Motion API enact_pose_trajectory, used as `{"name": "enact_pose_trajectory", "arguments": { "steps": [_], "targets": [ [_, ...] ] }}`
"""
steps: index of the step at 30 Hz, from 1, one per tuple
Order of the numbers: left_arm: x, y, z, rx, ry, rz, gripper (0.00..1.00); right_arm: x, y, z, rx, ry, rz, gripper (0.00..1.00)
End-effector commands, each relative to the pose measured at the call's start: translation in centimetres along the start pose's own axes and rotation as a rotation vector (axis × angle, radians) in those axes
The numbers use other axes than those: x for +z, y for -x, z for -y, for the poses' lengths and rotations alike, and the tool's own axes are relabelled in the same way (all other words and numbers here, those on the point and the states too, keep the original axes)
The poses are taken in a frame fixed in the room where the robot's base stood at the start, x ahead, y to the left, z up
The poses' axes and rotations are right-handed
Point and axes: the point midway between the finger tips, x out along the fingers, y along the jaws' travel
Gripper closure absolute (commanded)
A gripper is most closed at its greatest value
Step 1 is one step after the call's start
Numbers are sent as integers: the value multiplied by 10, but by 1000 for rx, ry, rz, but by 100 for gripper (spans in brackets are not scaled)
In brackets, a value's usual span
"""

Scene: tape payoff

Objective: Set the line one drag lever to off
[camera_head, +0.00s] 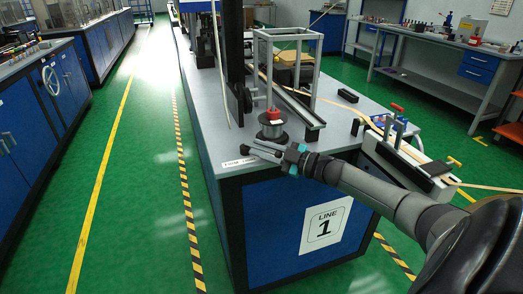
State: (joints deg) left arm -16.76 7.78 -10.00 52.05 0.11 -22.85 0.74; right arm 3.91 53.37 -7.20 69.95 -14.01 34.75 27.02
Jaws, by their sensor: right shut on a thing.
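My right gripper (266,152) reaches in from the right, low over the front corner of the line one bench (215,140). My left gripper is not in view.
A "LINE 1" sign (325,226) is on the blue bench front. A metal frame (288,32) and a dark upright post (233,50) stand behind the gripper. A tape guide unit (405,160) with red-handled parts is at right. The green aisle (135,180) at left is clear.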

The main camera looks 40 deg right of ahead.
Motion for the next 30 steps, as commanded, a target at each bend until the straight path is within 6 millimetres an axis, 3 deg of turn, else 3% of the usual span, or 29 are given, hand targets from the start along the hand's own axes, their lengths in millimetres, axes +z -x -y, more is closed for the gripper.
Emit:
{"name": "enact_pose_trajectory", "arguments": {
  "steps": [7, 8, 10, 20, 30],
  "targets": [
    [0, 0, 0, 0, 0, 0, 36, -3, -1, -4, 7, 2, -5, 100],
    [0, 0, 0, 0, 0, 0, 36, -3, -1, -4, 7, 2, -5, 71],
    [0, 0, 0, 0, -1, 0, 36, -2, -1, -4, 7, 2, -4, 63],
    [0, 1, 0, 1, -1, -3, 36, 0, 3, -1, 3, 0, 1, 63],
    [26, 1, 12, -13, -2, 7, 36, -1, 41, -2, 1, -1, 4, 63]
  ]
}}
